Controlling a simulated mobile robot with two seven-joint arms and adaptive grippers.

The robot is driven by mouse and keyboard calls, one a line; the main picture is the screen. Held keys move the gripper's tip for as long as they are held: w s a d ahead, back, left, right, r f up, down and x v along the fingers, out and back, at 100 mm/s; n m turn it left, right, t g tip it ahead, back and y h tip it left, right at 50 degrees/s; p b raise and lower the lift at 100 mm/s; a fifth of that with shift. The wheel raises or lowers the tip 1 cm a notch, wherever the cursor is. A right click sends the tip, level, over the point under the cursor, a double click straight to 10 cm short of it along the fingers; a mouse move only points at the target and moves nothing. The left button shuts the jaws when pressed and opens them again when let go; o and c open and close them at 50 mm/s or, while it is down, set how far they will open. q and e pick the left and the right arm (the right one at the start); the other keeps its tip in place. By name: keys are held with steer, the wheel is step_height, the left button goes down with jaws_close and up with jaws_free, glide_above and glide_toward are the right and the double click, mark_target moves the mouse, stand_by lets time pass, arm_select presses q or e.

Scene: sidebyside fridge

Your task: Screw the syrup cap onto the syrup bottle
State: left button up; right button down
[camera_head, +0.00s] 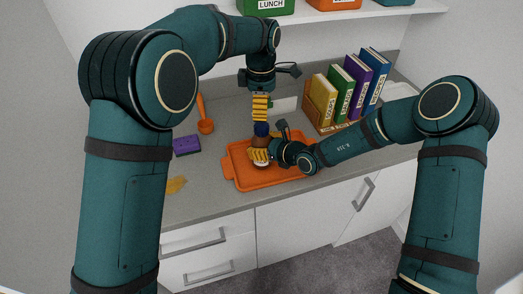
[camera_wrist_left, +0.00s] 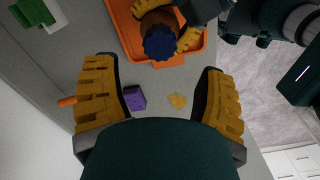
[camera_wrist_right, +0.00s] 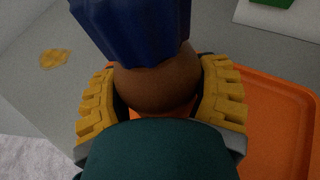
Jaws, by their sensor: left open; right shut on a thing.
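The brown syrup bottle (camera_head: 261,142) stands on the orange tray (camera_head: 238,170). The dark blue ridged syrup cap (camera_head: 261,129) sits on top of the bottle; I cannot tell how tightly. The cap also shows in the left wrist view (camera_wrist_left: 160,43) and large in the right wrist view (camera_wrist_right: 140,28). My right gripper (camera_head: 259,155) is shut on the bottle's brown body (camera_wrist_right: 160,88), low down from the right side. My left gripper (camera_head: 260,116) points down above the cap. Its fingers are spread wide and empty in the left wrist view (camera_wrist_left: 157,75), apart from the cap.
A purple block (camera_head: 187,145), an orange utensil (camera_head: 205,122) and a flat yellow piece (camera_head: 176,184) lie left of the tray. Upright binders (camera_head: 342,90) stand in a holder at the back right. A shelf (camera_head: 330,20) with bins hangs above. The counter's front edge is close.

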mark_target(261, 125)
arm_select(q)
steer(key=shift+f, duration=4)
jaws_close()
